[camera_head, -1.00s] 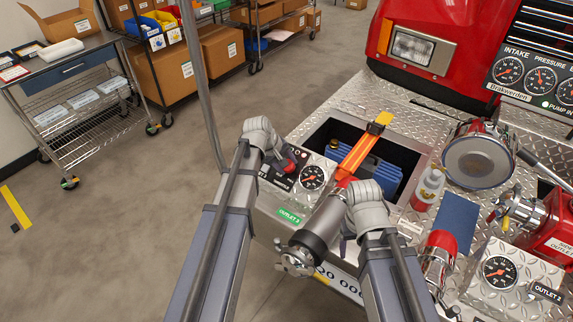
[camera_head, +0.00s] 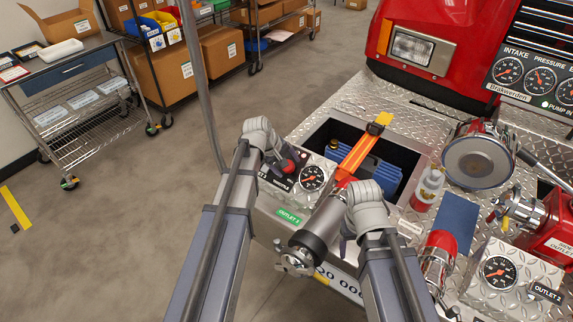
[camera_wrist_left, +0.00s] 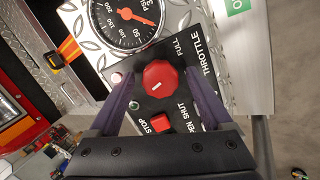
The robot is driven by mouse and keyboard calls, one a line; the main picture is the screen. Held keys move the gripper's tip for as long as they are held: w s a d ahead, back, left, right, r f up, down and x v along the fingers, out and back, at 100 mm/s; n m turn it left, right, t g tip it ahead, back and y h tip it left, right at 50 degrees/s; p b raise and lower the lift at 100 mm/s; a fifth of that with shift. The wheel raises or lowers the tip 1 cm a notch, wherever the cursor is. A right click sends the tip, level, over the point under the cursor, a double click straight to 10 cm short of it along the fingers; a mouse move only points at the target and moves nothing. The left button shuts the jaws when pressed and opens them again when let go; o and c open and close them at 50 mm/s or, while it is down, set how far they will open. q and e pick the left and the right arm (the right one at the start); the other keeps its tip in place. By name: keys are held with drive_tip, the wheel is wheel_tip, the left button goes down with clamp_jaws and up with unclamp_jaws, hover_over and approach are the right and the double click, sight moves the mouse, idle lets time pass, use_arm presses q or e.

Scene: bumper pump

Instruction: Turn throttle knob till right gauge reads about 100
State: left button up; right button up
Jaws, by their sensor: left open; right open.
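The red throttle knob (camera_wrist_left: 161,78) sits on a black panel marked THROTTLE, FULL and SHUT in the left wrist view. It also shows in the head view (camera_head: 288,164). My left gripper (camera_wrist_left: 163,92) is open, with one purple finger on each side of the knob and visible gaps between. In the head view the left gripper (camera_head: 285,160) is over the panel. My right gripper (camera_head: 347,236) is mostly hidden by its own wrist, near the grey outlet pipe. The pump panel gauges (camera_head: 541,80) are at the upper right; the rightmost is cut by the frame edge and unreadable.
A PSI gauge (camera_wrist_left: 125,18) adjoins the throttle panel, and a red STOP button (camera_wrist_left: 160,123) sits below the knob. A recess with a blue case (camera_head: 378,170) and orange strap lies behind.

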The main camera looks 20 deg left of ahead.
use_arm(q)
drive_tip(key=p+v, duration=0.7)
drive_tip(key=shift+s+r, duration=0.15)
drive_tip(key=shift+r, duration=0.2)
drive_tip(key=shift+a, duration=0.1)
drive_tip(key=s+d+m+g+y, duration=0.1)
drive_tip(key=s+d+m, duration=0.3)
drive_tip(key=s, duration=0.3)
drive_tip(key=s+d+f+m+g+y, duration=0.1)
drive_tip(key=s+d+m+g+y, duration=0.1)
drive_tip(key=s+d+m, duration=0.3)
drive_tip(key=s+d+f+m+g+y, duration=0.1)
drive_tip(key=s+d+m, duration=0.3)
drive_tip(key=s, duration=0.5)
drive_tip(key=shift+d+f+m+g, duration=0.15)
drive_tip(key=shift+d+m+g, duration=0.2)
drive_tip(key=shift+d, duration=0.9)
idle(2.5)
